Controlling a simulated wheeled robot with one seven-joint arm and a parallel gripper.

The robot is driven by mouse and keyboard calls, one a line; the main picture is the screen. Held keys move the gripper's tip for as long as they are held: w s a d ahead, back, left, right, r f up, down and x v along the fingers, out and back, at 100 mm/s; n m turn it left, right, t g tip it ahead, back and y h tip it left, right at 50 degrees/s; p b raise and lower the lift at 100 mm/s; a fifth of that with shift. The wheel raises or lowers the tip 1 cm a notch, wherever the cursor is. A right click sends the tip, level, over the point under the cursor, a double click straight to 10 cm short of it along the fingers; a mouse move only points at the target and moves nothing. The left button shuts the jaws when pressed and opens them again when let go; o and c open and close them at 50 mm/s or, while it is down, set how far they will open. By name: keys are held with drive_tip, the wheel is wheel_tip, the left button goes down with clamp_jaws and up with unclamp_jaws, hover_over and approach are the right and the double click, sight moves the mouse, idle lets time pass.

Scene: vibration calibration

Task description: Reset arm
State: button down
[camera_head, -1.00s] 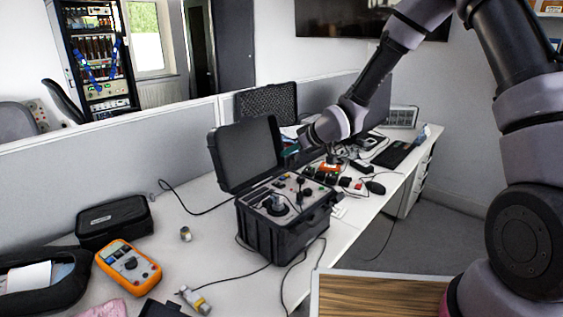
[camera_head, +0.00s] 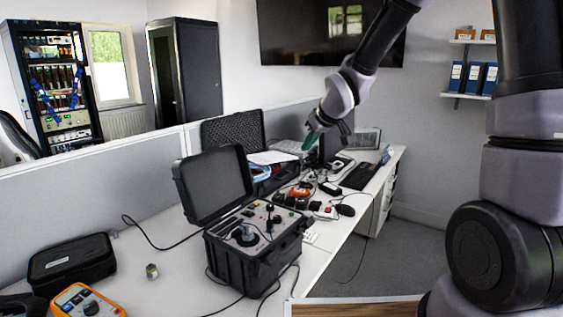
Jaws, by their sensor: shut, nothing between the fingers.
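My arm comes down from the top right, and my gripper (camera_head: 312,140) hangs in the air above the far part of the desk. It is small and dark in this view, with a greenish part at its end. It is shut and holds nothing that I can see. It is apart from the black calibration case (camera_head: 262,262), which stands open on the desk, nearer and to the left. The case's raised lid (camera_head: 214,184) leans back. Its panel carries knobs and a round metal piece (camera_head: 245,234). A small metal cylinder (camera_head: 152,271) stands on the desk left of the case.
An orange multimeter (camera_head: 86,302) and a black pouch (camera_head: 72,263) lie at the lower left. Cables run around the case. A power strip (camera_head: 322,211), a mouse (camera_head: 345,210) and a keyboard (camera_head: 358,176) are farther back. A grey partition (camera_head: 90,195) runs behind the desk.

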drive_tip(key=s+d+r+m+h, duration=0.3)
drive_tip(key=s+d+r+m, duration=0.5)
drive_tip(key=s+d+r, duration=0.7)
drive_tip(key=s+d+m+y, duration=0.1)
drive_tip(key=s+d+m, duration=0.1)
drive_tip(key=s, duration=0.8)
drive_tip(key=shift+s+d+r+m, duration=0.15)
drive_tip(key=shift+d+r+m, duration=0.2)
drive_tip(key=shift+m, duration=0.25)
